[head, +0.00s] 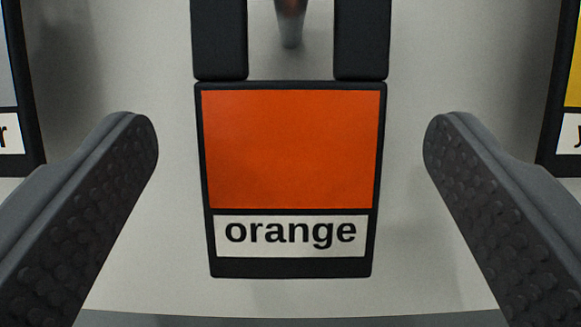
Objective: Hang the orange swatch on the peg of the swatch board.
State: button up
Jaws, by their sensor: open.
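The orange swatch (291,150) is a black-framed card with an orange field and a white label reading "orange". It is in the middle of the head view, upright, with two black uprights rising from its top and leaving the picture. A metallic peg (290,25) shows between these uprights at the top edge. Whether the swatch hangs on this peg cannot be told, as the top is cut off. My gripper (291,135) is open and empty, one finger on each side of the swatch, with clear gaps and no contact.
A pale grey surface (420,260) lies behind the swatch. Part of a grey swatch (8,70) shows at the left edge, its label ending in "r". Part of a yellow swatch (573,80) shows at the right edge. Both are close outside my fingers in the picture.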

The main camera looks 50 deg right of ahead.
jog(key=shift+a, duration=0.1)
jog(key=b+v, duration=0.3)
jog(key=v, duration=1.1)
jog(key=w+a+r+n+t+y+b, duration=0.25)
jog(key=a+r+y, duration=0.35)
jog(key=a+r, duration=0.4)
jog(key=w+a+r+n+t+y+b, duration=0.25)
jog(key=a+r+y, duration=0.25)
jog(key=a+r, duration=0.5)
jog(key=s+a+r+n+g+y+b, duration=0.1)
jog(key=s+a+r+n+y, duration=0.15)
jog(key=s+a, duration=0.2)
jog(key=s+a+r+n+g+y+b, duration=0.1)
jog(key=s+a+r+y+b, duration=0.1)
jog(key=s+a+r, duration=0.3)
jog(key=s+a+r+g+b, duration=0.1)
jog(key=s+a, duration=0.2)
jog(key=s, duration=0.4)
jog(key=s+a+r+n+g+y+b, duration=0.1)
jog(key=s+a+r, duration=0.1)
jog(key=s+a, duration=0.2)
jog(key=v, duration=0.3)
jog(key=shift+s+f, duration=0.2)
jog(key=shift+f, duration=0.15)
jog(key=shift+a+y, duration=0.1)
jog(key=shift+y, duration=0.15)
